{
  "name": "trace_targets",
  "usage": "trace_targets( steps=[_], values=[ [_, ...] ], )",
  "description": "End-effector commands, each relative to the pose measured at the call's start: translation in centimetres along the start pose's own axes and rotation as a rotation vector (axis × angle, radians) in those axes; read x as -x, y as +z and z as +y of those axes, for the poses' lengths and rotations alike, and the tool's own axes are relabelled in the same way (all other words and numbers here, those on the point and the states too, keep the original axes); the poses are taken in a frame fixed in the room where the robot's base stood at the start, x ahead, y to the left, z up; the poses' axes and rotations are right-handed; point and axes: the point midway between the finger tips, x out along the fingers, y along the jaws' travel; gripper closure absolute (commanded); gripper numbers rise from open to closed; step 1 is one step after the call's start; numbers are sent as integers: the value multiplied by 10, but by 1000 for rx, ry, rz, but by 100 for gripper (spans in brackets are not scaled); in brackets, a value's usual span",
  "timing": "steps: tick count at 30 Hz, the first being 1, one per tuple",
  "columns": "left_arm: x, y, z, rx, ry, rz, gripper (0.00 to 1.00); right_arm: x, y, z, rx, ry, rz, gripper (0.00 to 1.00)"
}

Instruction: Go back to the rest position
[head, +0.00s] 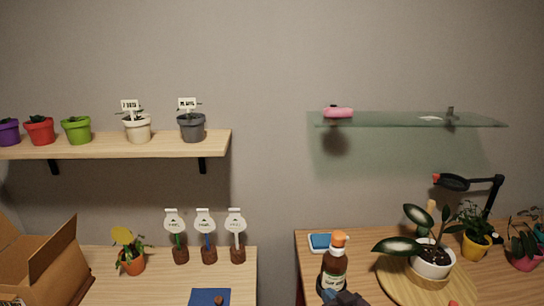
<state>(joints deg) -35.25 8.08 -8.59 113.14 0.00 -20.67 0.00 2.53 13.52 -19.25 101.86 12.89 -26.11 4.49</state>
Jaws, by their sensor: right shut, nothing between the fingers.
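My right gripper (345,298) shows only in part at the bottom edge of the head view, a dark shape just in front of a brown bottle with an orange cap (334,266). It is shut and empty; whether it touches the bottle I cannot tell. My left gripper is not in view.
The right table holds a blue-and-white sponge-like item (320,242), a round wooden board (395,290) with a white-potted plant (432,262), a yellow pot (475,246) and a black lamp (480,183). A glass shelf (390,119) and a wooden shelf (110,148) hang above. A gap separates the tables.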

Motion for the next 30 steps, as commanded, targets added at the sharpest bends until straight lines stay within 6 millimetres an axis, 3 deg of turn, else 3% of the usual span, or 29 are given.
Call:
trace_targets(
  steps=[9,18,24,30],
  values=[
    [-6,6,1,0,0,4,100,104,80,45,94,225,-21,100],
    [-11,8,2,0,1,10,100,196,175,58,23,347,-195,100],
    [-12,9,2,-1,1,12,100,221,204,52,-2,361,-257,100],
    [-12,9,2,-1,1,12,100,223,206,51,-4,362,-261,100]
  ],
)
